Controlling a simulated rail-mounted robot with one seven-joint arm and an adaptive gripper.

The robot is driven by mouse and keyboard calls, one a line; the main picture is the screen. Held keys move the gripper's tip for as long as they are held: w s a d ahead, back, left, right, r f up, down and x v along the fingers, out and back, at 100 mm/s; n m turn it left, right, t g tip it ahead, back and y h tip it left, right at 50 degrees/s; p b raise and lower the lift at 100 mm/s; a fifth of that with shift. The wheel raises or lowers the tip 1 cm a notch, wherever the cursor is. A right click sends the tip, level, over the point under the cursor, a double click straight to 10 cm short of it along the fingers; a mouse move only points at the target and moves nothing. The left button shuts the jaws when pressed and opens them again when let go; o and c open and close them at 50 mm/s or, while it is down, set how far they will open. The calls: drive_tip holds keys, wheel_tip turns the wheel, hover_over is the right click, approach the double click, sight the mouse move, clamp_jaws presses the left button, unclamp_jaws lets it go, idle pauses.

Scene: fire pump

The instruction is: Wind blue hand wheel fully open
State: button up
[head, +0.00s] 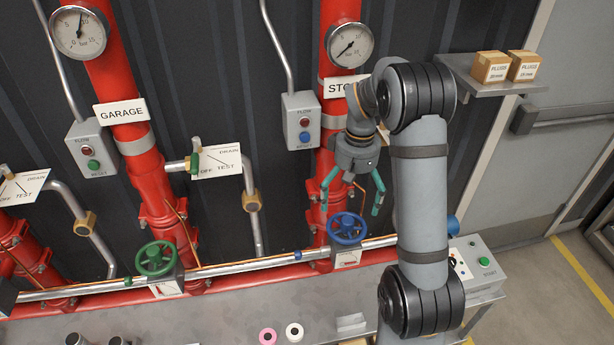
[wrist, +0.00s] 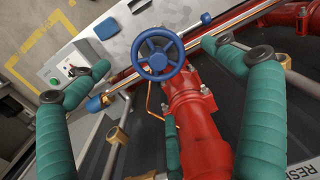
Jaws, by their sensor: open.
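The blue hand wheel (head: 346,228) sits on the horizontal pipe, in front of the right red riser, above a small label plate (head: 347,257). It also shows in the wrist view (wrist: 159,53), upper middle, with its rim and spokes facing the camera. My gripper (head: 350,204) is open and empty, with green fingers pointing down, above the blue wheel. In the wrist view its fingers (wrist: 152,64) stand wide apart on the left and right of the wheel. I see no contact between fingers and wheel. How far the wheel is wound cannot be told.
A green hand wheel (head: 155,259) sits on the same pipe to the left. Red risers (head: 127,140) with gauges stand behind. A bench (head: 220,318) below holds pink and white rolls. A control box (head: 478,268) stands at the right. A shelf (head: 490,84) holds two boxes.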

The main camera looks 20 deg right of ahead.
sight(347, 219)
drive_tip(key=shift+w+r, duration=0.25)
drive_tip(key=shift+r, duration=0.1)
wheel_tip(347, 219, down, 10)
drive_tip(key=shift+d+f+p, duration=0.15)
drive_tip(key=shift+f+p, duration=0.05)
drive_tip(key=shift+p, duration=0.75)
